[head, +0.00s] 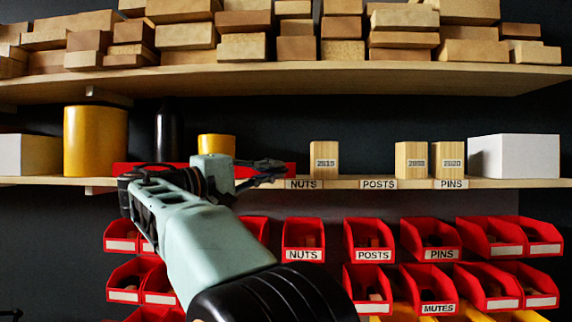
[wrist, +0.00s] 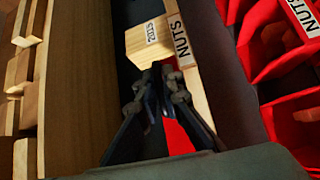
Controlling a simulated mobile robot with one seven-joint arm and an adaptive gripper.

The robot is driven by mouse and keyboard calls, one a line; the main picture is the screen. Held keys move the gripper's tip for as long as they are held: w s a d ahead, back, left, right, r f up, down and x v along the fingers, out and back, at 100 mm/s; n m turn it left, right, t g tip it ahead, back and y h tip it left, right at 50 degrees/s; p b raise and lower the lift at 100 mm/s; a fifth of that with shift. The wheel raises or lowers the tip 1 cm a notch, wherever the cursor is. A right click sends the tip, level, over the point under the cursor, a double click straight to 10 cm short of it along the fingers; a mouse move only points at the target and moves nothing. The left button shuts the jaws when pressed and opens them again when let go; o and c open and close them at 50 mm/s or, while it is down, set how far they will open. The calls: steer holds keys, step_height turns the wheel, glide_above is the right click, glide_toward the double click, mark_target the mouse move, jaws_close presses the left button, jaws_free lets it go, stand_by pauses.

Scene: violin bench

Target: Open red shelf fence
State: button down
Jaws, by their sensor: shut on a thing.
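The red shelf fence (head: 140,168) is a long, low red strip along the front of the middle shelf, left of the NUTS label. My arm hides much of its middle in the head view. My gripper (head: 280,172) is at the right end of the fence, with its fingers closed on it. In the wrist view my gripper (wrist: 162,78) has its fingertips close together, with the red fence (wrist: 177,138) showing between and below them. The exact contact is hidden by the dark fingers.
The middle shelf (head: 345,183) holds a wooden block (head: 324,160) just right of my gripper, yellow cylinders (head: 95,142), a dark bottle (head: 168,135) and a white box (head: 514,157). Red bins (head: 303,240) hang below. The upper shelf (head: 330,78) holds stacked wood blocks.

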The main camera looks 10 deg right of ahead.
steer(key=shift+a+r, duration=0.15)
steer(key=shift+a, duration=0.1)
steer(key=c, duration=2.4)
jaws_free()
steer(key=shift+d, duration=0.1)
steer(key=v, duration=1.2)
